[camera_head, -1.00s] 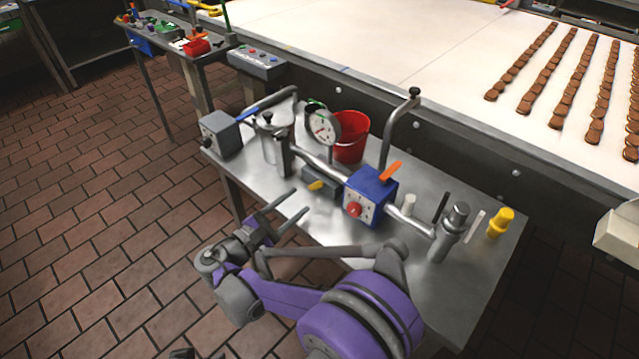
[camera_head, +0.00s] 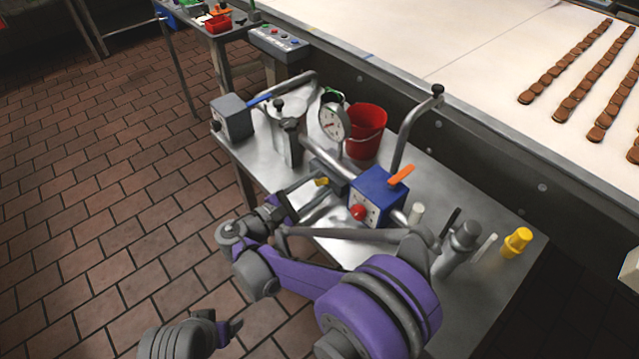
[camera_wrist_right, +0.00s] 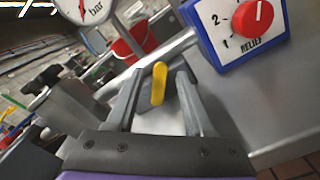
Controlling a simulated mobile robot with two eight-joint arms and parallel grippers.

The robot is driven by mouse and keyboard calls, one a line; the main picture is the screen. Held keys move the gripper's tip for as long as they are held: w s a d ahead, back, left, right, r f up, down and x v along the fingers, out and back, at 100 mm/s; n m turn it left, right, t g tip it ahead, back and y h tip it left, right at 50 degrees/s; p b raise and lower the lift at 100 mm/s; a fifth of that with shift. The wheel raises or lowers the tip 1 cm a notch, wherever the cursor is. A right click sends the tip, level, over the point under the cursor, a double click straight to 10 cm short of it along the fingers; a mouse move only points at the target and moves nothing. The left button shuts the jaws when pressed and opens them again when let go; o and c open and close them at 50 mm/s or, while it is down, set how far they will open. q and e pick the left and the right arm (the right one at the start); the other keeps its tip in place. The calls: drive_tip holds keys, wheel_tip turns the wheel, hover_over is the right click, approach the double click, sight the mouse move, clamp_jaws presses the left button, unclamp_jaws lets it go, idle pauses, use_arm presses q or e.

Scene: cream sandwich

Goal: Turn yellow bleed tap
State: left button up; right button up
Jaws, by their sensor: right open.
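The yellow bleed tap (camera_head: 321,182) is a small lever on a grey block on the steel table, beneath the gauge. My right gripper (camera_head: 323,190) is open and reaches over the table at the tap. In the right wrist view the yellow tap (camera_wrist_right: 158,84) shows upright between the two open fingers (camera_wrist_right: 160,76), with a gap visible on both sides. The tap's base is partly hidden. Part of what looks like my left gripper (camera_head: 229,331) shows low in the head view, away from the table; its opening is unclear.
The blue relief box (camera_head: 373,196) with a red knob stands right of the tap. The pressure gauge (camera_head: 334,122), a red bucket (camera_head: 366,132) and bent pipes (camera_head: 410,125) stand behind. A yellow-capped part (camera_head: 517,242) is at the right edge. The brick floor at left is clear.

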clamp_jaws()
drive_tip(key=shift+s, duration=0.1)
idle(0.3)
drive_tip(key=m, duration=0.2)
drive_tip(key=f+m, duration=0.1)
drive_tip(key=shift+s+d, duration=0.2)
drive_tip(key=shift+s, duration=0.05)
drive_tip(key=shift+s+d+f+m, duration=0.1)
drive_tip(key=shift+f+m, duration=0.15)
drive_tip(key=shift+m, duration=0.7)
drive_tip(key=shift+s+d+f+m, duration=0.1)
drive_tip(key=shift+f+m, duration=0.1)
drive_tip(key=shift+m, duration=0.75)
unclamp_jaws()
drive_tip(key=shift+a, duration=0.1)
